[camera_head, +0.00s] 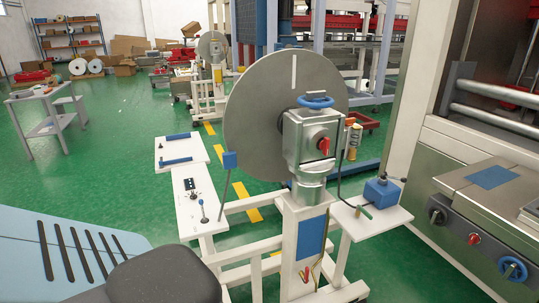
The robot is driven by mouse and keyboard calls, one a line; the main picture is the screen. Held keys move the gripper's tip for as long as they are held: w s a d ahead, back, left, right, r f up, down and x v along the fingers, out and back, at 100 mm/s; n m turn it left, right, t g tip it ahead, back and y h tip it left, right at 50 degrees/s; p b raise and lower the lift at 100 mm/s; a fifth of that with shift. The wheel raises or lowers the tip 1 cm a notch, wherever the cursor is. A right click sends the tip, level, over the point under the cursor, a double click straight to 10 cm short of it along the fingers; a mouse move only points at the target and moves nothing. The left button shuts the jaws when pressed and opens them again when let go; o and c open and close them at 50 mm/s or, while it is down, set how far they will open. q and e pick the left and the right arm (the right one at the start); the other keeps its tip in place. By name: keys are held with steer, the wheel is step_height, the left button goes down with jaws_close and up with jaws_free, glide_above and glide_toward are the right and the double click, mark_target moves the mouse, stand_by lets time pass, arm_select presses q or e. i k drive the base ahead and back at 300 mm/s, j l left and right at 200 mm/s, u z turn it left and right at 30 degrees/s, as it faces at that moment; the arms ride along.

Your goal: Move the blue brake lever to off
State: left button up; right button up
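A smaller lever (203,208) with a dark bluish knob stands on that panel. I cannot read any on or off marking. Neither of my grippers is in view, and nothing touches the lever.
A grey housing with a red knob (323,146) and blue handwheel (316,101) stands before the disc. A blue box (382,192) sits on a side shelf (357,221). A large machine (487,178) bounds the right. Green floor (100,185) is open at left.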

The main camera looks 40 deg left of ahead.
mark_target(201, 201)
steer(key=u, duration=1.75)
steer(key=i+j, duration=0.15)
steer(key=j, duration=0.2)
steer(key=i+j, duration=0.2)
steer(key=j, duration=0.15)
